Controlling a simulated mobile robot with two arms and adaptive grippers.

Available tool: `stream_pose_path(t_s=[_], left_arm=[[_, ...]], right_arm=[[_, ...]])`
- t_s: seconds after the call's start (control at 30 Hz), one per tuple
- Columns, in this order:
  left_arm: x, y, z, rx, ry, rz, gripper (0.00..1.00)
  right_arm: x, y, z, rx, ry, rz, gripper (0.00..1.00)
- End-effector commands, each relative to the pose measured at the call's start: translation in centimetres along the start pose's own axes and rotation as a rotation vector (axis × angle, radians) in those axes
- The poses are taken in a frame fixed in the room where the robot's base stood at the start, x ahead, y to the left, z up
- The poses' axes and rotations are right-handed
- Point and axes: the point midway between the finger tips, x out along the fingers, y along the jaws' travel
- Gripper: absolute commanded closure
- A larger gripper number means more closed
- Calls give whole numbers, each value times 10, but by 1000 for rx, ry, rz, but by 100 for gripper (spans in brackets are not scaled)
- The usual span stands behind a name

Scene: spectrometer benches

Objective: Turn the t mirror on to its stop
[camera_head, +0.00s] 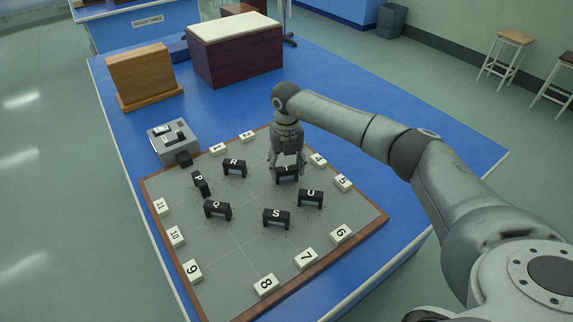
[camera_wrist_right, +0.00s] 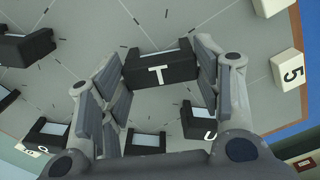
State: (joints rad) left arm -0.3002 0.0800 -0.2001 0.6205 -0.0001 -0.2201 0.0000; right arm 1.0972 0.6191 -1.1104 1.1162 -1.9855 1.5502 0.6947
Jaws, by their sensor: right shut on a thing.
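The T mirror (camera_wrist_right: 158,74) is a black block with a white letter T, standing on the grey board (camera_head: 240,262). My right gripper (camera_head: 286,172) comes down over it from above. In the right wrist view my right gripper (camera_wrist_right: 160,82) has one finger at each end of the T mirror and is shut on it. In the head view the T mirror (camera_head: 287,179) is partly hidden by the fingers. Dark tick marks show on the board around it in the wrist view; I cannot tell whether it is at a stop. My left gripper is not in view.
Other black mirrors stand close by: R (camera_head: 234,167), U (camera_head: 310,198), S (camera_head: 276,218), Q (camera_head: 217,210) and P (camera_head: 201,182). White numbered blocks, such as 5 (camera_head: 342,182), line the board's edge. A grey device (camera_head: 172,141) stands at its far left corner.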

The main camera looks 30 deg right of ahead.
Motion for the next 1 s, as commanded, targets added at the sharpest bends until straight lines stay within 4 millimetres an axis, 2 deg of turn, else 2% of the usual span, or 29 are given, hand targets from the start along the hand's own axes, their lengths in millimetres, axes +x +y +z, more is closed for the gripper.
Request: stream_pose_path(t_s=[0.2,0.43,1.0], left_arm=[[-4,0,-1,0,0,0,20],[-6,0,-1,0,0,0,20],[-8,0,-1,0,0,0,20]], right_arm=[[-2,0,1,171,-2,-1,65],[-1,0,1,293,-2,-1,65],[-1,0,1,366,-3,-1,65]])
